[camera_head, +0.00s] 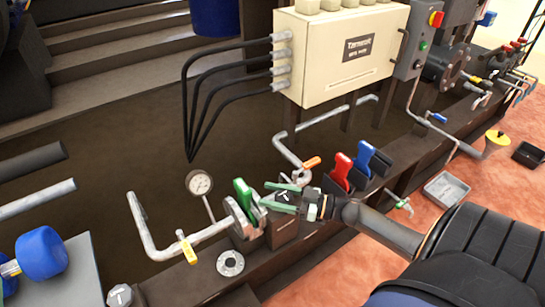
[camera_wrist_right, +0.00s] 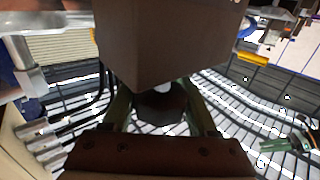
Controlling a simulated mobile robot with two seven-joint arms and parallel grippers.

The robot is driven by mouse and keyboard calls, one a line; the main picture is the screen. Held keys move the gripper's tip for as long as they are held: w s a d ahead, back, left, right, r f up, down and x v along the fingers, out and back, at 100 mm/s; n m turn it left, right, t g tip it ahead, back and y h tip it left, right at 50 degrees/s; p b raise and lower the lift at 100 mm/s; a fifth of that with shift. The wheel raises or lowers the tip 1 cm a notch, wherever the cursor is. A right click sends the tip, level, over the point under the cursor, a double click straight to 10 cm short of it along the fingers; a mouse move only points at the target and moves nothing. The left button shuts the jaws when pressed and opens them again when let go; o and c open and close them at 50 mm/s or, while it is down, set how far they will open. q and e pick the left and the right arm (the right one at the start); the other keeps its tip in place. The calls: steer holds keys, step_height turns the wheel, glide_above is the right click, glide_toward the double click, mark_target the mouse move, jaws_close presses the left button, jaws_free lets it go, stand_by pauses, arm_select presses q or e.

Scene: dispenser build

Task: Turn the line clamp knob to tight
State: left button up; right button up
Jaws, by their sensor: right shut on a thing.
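A small black knob with a white mark (camera_head: 284,196) sits on top of a brown block (camera_head: 285,227) beside the flanged pipe; I take it to be the line clamp knob. My right gripper (camera_head: 281,198) reaches in from the right with its green fingers on either side of the knob, shut on it. In the right wrist view the dark knob (camera_wrist_right: 162,103) lies between the two fingers, partly hidden by the brown block. I cannot read any tight mark. My left gripper is not in view.
A green handle (camera_head: 243,194) and a pressure gauge (camera_head: 199,183) stand just left. Red (camera_head: 342,170) and blue (camera_head: 365,158) handles stand right, near my arm. A cream control box (camera_head: 340,55) is behind. A loose flange ring (camera_head: 230,262) lies in front.

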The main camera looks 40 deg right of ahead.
steer(key=shift+r+p, duration=0.1)
steer(key=shift+p, duration=0.25)
steer(key=m+t+h+p, duration=0.1)
steer(key=m+h+p, duration=0.1)
steer(key=m+h, duration=0.1)
steer(key=d+m+t+h+p, duration=0.1)
steer(key=m+h+p, duration=0.1)
steer(key=h, duration=0.3)
steer(key=d+m+h+p, duration=0.1)
steer(key=m+h+p, duration=0.2)
steer(key=h+p, duration=0.1)
steer(key=shift+w+m+t+h, duration=0.2)
steer(key=shift+m+t+h, duration=0.1)
steer(key=shift+t, duration=0.1)
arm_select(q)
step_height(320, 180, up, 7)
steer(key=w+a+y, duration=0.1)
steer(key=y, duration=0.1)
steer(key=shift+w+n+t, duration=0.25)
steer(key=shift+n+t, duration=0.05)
arm_select(e)
steer(key=shift+d+f+m+h, duration=0.2)
steer(key=shift+m+h, duration=0.2)
steer(key=shift+h, duration=0.3)
steer(key=o, duration=1.4)
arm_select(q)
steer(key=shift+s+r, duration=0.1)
arm_select(e)
steer(key=shift+s, duration=0.1)
